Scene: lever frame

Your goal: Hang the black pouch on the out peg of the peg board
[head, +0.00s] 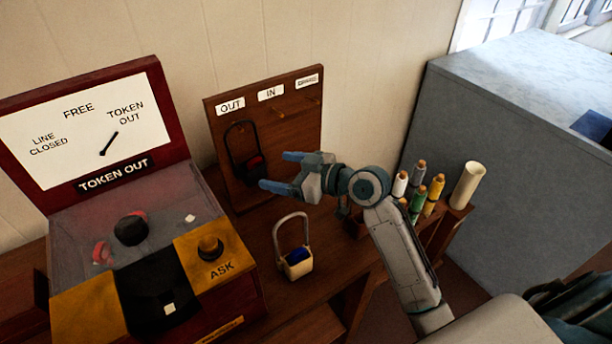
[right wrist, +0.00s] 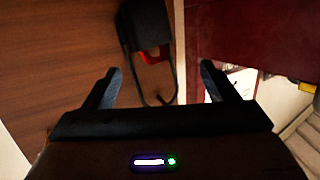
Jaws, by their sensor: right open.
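The black pouch (head: 250,168), with red showing in it, hangs upright against the wooden peg board (head: 297,143). The top of its loop handle is just below the OUT label (head: 231,105), where the out peg itself is hard to make out. My right gripper (head: 279,171) is open and empty, to the right of the pouch and apart from it. In the right wrist view the pouch (right wrist: 148,37) and its dark loop lie beyond and between the open fingers (right wrist: 160,85). My left gripper is not in view.
A cream pouch (head: 298,265) with blue inside stands on the wooden shelf below my right gripper. The red-framed token instrument (head: 180,130) is at left. Several thread spools (head: 418,198) and a cream cylinder (head: 467,185) stand at right. The IN peg (head: 280,115) is bare.

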